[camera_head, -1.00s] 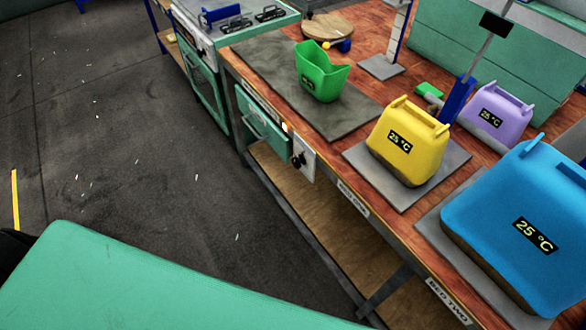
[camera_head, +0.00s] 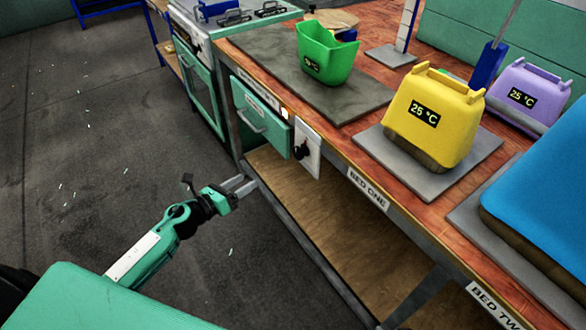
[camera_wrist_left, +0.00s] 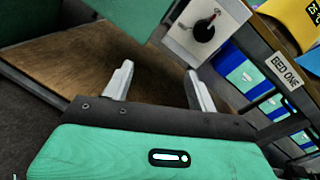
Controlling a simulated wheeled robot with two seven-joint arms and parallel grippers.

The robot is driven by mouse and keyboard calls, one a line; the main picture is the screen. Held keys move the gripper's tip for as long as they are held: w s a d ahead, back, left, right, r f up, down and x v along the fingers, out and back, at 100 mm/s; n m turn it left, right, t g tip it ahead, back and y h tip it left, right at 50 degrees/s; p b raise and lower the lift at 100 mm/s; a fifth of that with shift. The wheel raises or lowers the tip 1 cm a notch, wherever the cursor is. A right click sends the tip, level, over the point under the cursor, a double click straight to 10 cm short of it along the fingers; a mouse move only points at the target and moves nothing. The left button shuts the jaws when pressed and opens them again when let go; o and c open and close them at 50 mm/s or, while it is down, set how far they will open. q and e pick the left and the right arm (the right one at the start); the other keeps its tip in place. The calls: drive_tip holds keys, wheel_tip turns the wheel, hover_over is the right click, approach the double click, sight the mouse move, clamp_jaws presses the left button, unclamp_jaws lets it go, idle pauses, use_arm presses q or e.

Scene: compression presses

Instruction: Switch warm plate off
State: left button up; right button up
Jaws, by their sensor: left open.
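The warm plate (camera_head: 364,112) is a dark grey slab on the wooden bench, with a green open container (camera_head: 327,60) standing on it. Below the bench edge, a white panel (camera_head: 313,146) carries a black knob (camera_head: 301,151). A small lit lamp (camera_head: 285,113) glows above the panel's left side. My left gripper (camera_head: 245,185) is open and empty, low in front of the bench and left of the knob. In the left wrist view its open fingers (camera_wrist_left: 157,84) point toward the lower shelf, and the knob (camera_wrist_left: 205,30) is above and right of them. My right gripper is not in view.
A green drawer (camera_head: 262,123) with a handle is left of the panel. The bench edge is labelled BED ONE. A yellow container (camera_head: 434,117) and a blue one (camera_head: 545,205) stand on pads to the right. A stove (camera_head: 196,65) is at the back left.

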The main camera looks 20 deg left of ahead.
sight(296, 155)
use_arm(q)
drive_tip(key=d+r+m+h+b, duration=0.25)
drive_tip(key=d+r+m, duration=0.2)
drive_tip(key=m, duration=0.25)
drive_tip(key=shift+g, duration=0.4)
drive_tip(key=x, duration=0.4)
drive_tip(key=p+x, duration=0.1)
drive_tip(key=x, duration=0.3)
drive_tip(key=r+p+x, duration=0.1)
drive_tip(key=x, duration=0.3)
drive_tip(key=shift+w+d, duration=0.1)
drive_tip(key=shift+w, duration=0.05)
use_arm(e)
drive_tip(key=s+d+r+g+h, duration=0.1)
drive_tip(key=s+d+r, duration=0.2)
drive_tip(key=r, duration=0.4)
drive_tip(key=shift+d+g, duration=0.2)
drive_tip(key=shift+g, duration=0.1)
use_arm(q)
drive_tip(key=c, duration=1)
